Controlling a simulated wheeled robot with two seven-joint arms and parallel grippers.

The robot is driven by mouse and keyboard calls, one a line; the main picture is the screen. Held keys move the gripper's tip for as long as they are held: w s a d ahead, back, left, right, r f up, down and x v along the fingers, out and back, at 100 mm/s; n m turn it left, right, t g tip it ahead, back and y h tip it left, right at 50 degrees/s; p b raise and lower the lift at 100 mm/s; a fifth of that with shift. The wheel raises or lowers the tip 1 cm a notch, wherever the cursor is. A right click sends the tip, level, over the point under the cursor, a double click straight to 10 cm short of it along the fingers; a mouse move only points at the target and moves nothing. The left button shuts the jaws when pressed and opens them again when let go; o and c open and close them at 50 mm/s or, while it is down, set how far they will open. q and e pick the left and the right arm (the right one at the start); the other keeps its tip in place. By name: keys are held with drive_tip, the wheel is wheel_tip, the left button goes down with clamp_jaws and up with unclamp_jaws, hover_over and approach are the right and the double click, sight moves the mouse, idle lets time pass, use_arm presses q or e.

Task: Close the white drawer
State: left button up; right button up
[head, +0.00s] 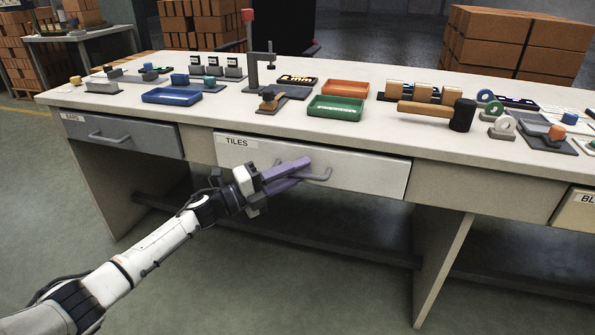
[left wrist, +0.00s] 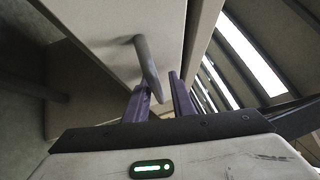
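The white drawer (head: 375,177), labelled TILES, is in the middle of the desk front. Its front appears to stand slightly out from the desk face. Its grey bar handle (head: 318,176) is partly hidden behind my left gripper. My left gripper (head: 304,170) has purple fingers that are apart, with their tips at the handle. My right gripper is not in view.
A grey drawer (head: 125,135) is left of the white one, and a cream drawer (head: 577,211) is at the far right. The desk top (head: 225,115) carries trays, a mallet (head: 435,112) and small parts. Below the drawer are a desk leg panel (head: 440,255) and a crossbar.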

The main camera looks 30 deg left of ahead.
use_arm(q)
drive_tip(key=shift+s+f, duration=0.15)
drive_tip(key=shift+f, duration=0.25)
drive_tip(key=r+p+v, duration=0.1)
drive_tip(key=p+v, duration=0.1)
drive_tip(key=v, duration=0.7)
drive_tip(key=shift+s+a+f, duration=0.2)
drive_tip(key=shift+s+a, duration=0.15)
drive_tip(key=shift+a, duration=0.05)
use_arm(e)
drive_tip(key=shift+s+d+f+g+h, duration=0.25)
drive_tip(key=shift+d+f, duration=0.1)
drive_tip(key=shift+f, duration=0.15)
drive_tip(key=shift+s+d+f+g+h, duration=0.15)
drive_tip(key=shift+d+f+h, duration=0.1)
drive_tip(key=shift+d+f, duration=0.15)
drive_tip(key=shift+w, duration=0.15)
